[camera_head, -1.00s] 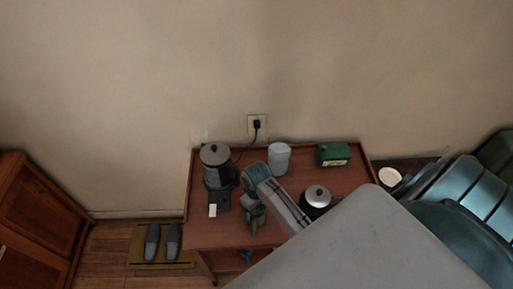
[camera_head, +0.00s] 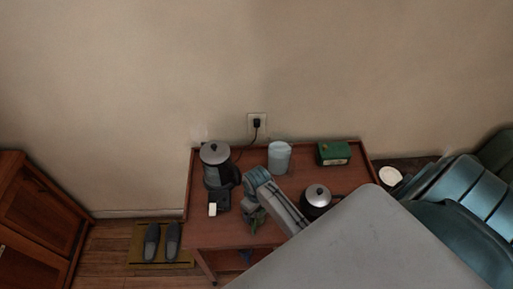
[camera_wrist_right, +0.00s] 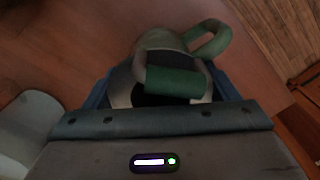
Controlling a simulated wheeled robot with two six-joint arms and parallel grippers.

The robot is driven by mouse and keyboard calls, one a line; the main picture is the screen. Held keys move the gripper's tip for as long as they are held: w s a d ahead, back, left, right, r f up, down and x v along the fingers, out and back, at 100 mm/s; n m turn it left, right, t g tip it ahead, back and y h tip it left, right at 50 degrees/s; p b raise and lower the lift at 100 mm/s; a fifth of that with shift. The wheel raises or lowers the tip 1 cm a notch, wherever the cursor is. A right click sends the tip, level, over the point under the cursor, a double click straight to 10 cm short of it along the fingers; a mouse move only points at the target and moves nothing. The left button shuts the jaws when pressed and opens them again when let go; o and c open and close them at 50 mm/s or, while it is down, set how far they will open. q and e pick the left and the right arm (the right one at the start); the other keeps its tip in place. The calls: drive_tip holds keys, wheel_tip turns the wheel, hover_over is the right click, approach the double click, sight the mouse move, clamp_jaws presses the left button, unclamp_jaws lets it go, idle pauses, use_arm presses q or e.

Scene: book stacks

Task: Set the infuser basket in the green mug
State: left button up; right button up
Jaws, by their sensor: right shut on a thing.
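The green mug (camera_wrist_right: 160,42) shows in the right wrist view, partly hidden, with its looped handle (camera_wrist_right: 212,38) pointing to the upper right. In front of it is the infuser basket (camera_wrist_right: 118,88), with a silver rim, dark inside and a green grip (camera_wrist_right: 174,82). My right gripper (camera_wrist_right: 160,92) is shut on the basket, its blue fingers on either side. The basket overlaps the mug in this view; I cannot tell whether it is inside it. In the head view my right gripper (camera_head: 254,218) is low over the table, hiding most of the mug there. My left gripper is not in view.
The wooden table (camera_head: 225,236) holds a black and silver coffee maker (camera_head: 215,168), a pale canister (camera_head: 279,158), a green box (camera_head: 334,153) and a dark pot with a silver lid (camera_head: 317,196). These stand around my right arm. Slippers (camera_head: 152,243) lie on the floor at left.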

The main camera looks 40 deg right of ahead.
idle(0.3)
drive_tip(key=o, duration=0.9)
drive_tip(key=shift+o, duration=0.2)
drive_tip(key=shift+r+p, duration=0.95)
drive_tip(key=shift+r, duration=3.05)
